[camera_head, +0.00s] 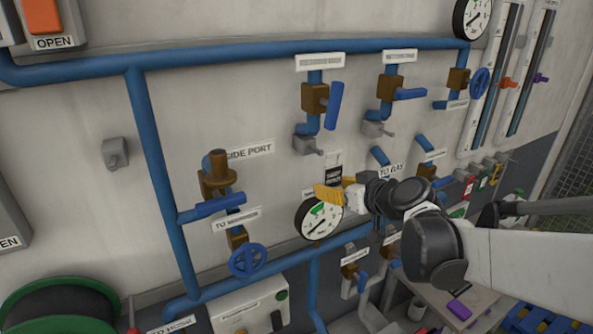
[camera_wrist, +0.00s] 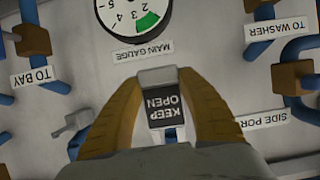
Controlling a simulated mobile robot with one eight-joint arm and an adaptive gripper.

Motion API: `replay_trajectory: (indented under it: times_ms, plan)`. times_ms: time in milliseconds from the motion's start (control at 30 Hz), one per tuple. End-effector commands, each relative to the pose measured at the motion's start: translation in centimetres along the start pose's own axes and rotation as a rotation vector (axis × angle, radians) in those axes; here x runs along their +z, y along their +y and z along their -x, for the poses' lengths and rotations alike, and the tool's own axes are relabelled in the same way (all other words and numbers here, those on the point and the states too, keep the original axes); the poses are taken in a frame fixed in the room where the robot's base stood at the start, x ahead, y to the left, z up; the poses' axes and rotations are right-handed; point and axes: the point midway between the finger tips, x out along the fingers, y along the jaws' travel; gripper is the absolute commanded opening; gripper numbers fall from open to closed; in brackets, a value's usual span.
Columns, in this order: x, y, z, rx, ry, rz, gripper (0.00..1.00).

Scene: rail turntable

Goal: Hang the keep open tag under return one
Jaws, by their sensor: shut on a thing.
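My gripper (camera_head: 330,188) is shut on the black KEEP OPEN tag (camera_head: 333,173), in front of the wall panel. In the wrist view the yellow fingers of my gripper (camera_wrist: 158,82) pinch the grey top piece of the tag (camera_wrist: 164,113), whose lettering appears upside down. The tag is apart from the hooks. A brown valve (camera_head: 314,98) with a blue lever stands above it, with a label (camera_head: 319,61) over it too small to read. A grey hook (camera_head: 308,144) sits under that valve. I cannot tell which label says return one.
A second valve (camera_head: 391,88) has a grey hook (camera_head: 377,129) under it. The main gauge (camera_head: 319,219) lies just below my gripper. A side port valve (camera_head: 217,172) and blue pipes project at left. Colored tags (camera_head: 469,186) hang at right.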

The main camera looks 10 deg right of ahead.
Motion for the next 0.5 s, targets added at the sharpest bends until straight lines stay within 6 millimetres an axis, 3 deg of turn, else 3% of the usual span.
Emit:
replay_trajectory:
  times_ms: [500]
  plan:
    - [-1.0,0.0,-3.3,0.0,0.0,-0.001,0.24]
